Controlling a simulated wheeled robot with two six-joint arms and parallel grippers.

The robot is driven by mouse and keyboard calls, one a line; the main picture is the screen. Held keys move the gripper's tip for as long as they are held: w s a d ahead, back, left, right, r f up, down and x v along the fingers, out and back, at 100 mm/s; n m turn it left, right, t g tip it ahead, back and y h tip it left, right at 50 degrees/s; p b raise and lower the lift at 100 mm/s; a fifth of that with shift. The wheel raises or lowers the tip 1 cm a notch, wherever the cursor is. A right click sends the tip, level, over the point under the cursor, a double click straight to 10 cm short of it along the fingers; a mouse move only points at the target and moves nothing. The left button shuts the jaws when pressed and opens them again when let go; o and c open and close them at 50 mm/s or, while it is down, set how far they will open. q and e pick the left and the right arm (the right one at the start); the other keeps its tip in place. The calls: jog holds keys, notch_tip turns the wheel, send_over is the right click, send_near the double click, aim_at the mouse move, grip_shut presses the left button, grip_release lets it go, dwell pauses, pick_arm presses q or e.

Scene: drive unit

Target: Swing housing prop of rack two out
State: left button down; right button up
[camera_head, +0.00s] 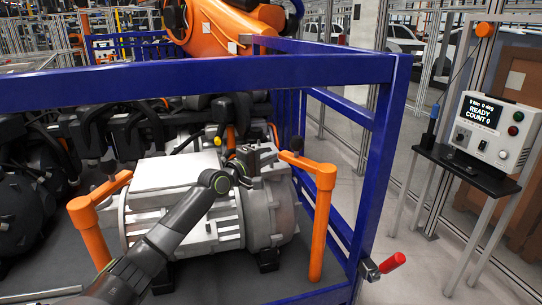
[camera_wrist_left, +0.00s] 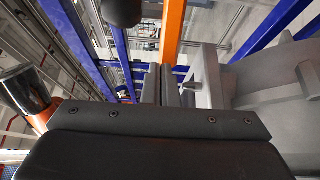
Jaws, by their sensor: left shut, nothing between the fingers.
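A silver motor housing (camera_head: 185,205) lies in a blue rack (camera_head: 345,70). An orange prop (camera_head: 322,215) stands at its right end; its top arm points left toward the housing, and a black knob sits near the arm. A second orange prop (camera_head: 90,230) stands at the left end with its arm over the housing's edge. My left gripper (camera_head: 272,155) is above the housing's right end, just left of the right prop's arm; its fingers are shut and empty. In the wrist view, the shut fingers (camera_wrist_left: 171,85) lie below an orange bar (camera_wrist_left: 173,30); contact cannot be told. My right gripper is not in view.
The blue rack's top rail crosses in front of the housing, and its corner post stands right of the prop. A red-handled latch (camera_head: 388,264) sticks out at the lower right. A tester box (camera_head: 492,130) reading READY COUNT 0 stands on a stand at right. Dark machinery fills the left.

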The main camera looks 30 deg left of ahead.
pick_arm(q)
jog(key=shift+w, duration=0.35)
jog(key=shift+w+b, duration=0.8)
jog(key=shift+w, duration=0.35)
jog(key=shift+s, duration=0.1)
